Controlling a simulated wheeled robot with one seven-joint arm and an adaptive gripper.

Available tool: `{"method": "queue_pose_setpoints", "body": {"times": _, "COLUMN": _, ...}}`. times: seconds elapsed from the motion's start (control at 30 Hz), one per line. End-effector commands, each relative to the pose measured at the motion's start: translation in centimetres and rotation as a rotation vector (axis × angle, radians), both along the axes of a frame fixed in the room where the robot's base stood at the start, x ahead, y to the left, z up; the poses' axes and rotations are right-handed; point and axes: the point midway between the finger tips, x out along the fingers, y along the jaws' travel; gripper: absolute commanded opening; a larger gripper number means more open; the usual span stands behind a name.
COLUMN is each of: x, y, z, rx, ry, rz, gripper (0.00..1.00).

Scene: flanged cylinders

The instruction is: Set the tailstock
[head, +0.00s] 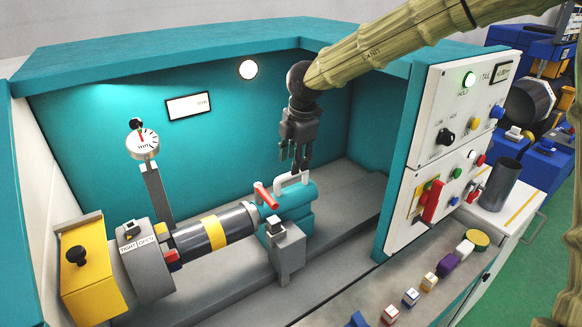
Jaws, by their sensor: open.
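The tailstock (298,202) is a teal body on the bed inside the machine bay. It carries a red lever (265,196) and a white bar-shaped handle (292,180) on top. A dark flanged cylinder with a yellow band (213,232) lies between the chuck (147,268) and the tailstock; whether its right end touches the tailstock is unclear. My gripper (301,170) points down just above the white handle, open and empty. Whether its fingertips straddle or touch the handle cannot be told.
A grey block (286,250) stands in front of the tailstock. A dial gauge (142,141) on a post rises behind the chuck. The control panel (445,150) with a green lamp bounds the bay at right. Small blocks line the front ledge. The bed right of the tailstock is clear.

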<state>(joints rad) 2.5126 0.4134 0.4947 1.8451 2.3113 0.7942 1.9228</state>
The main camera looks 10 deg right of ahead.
Motion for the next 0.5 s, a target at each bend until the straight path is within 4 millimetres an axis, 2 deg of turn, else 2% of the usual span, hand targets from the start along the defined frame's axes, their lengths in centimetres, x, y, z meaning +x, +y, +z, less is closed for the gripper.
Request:
{"method": "queue_pose_setpoints", "body": {"times": 0.03, "x": 0.5, "y": 0.1, "z": -1.2, "rx": -0.001, "ry": 0.009, "rz": -0.001, "gripper": 0.41}}
{"method": "queue_pose_setpoints", "body": {"times": 0.2, "x": 1.3, "y": 0.3, "z": -3.6, "rx": -0.003, "ry": 0.011, "rz": 0.001, "gripper": 0.41}}
{"method": "queue_pose_setpoints", "body": {"times": 0.5, "x": 1.2, "y": 0.2, "z": -4.8, "rx": -0.001, "ry": 0.005, "rz": -0.001, "gripper": 0.41}}
